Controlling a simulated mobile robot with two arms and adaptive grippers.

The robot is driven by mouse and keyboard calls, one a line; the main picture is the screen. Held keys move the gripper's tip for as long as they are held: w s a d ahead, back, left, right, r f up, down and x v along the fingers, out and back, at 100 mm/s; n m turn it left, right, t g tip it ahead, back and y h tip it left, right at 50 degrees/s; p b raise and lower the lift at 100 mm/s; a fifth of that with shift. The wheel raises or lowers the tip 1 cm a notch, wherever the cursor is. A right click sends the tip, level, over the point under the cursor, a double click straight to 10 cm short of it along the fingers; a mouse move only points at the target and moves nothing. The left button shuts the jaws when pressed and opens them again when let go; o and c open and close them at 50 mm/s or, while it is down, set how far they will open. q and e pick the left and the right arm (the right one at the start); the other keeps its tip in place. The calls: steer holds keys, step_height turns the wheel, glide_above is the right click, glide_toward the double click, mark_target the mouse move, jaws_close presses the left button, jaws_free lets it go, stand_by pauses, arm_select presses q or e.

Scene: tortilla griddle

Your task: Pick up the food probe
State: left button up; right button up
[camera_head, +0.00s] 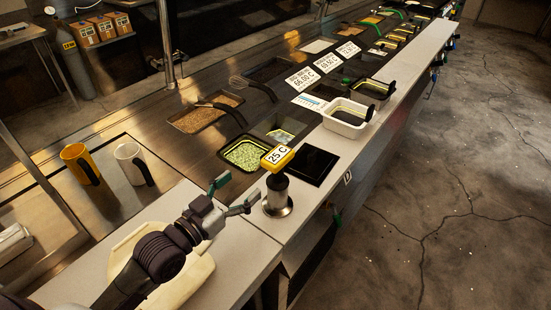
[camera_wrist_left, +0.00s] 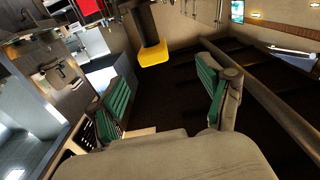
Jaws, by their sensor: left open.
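The food probe (camera_head: 277,157) has a yellow head with a label reading 25 C and a black body. It stands upright in a round metal holder (camera_head: 278,203) on the pale counter ledge. My left gripper (camera_head: 237,190) is open and empty, to the left of the probe and its holder in the head view, apart from the probe. In the left wrist view the probe's yellow head (camera_wrist_left: 152,54) shows beyond the open green-padded fingers (camera_wrist_left: 164,92), between them. My right gripper is not in view.
A black square plate (camera_head: 314,165) lies right of the probe. A green-filled pan (camera_head: 245,154) sits behind it. A white container (camera_head: 346,119) stands further along the ledge. Yellow (camera_head: 80,164) and white (camera_head: 133,164) mugs stand left. A cream board (camera_head: 181,281) lies under my arm.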

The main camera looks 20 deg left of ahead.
mark_target(266, 167)
arm_select(q)
steer(key=w+d, duration=0.2)
steer(key=w, duration=0.1)
steer(key=shift+w+d+r+b, duration=0.25)
steer(key=shift+d+r+b, duration=0.05)
steer(key=shift+r+b, duration=0.1)
steer(key=x, duration=0.2)
steer(key=shift+w+f, duration=0.25)
steer(key=shift+w, duration=0.4)
steer(key=b+x, duration=0.1)
steer(key=x, duration=0.1)
steer(key=b+x, duration=0.1)
steer(key=x, duration=0.2)
steer(key=shift+s+d+f+b, duration=0.15)
steer(key=shift+d+f+b, duration=0.05)
steer(key=shift+f+b, duration=0.1)
steer(key=shift+r, duration=0.15)
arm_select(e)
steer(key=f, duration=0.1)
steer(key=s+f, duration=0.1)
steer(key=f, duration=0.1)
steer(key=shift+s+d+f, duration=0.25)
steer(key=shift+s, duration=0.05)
arm_select(q)
steer(key=c, duration=1)
steer(key=shift+c, duration=0.8)
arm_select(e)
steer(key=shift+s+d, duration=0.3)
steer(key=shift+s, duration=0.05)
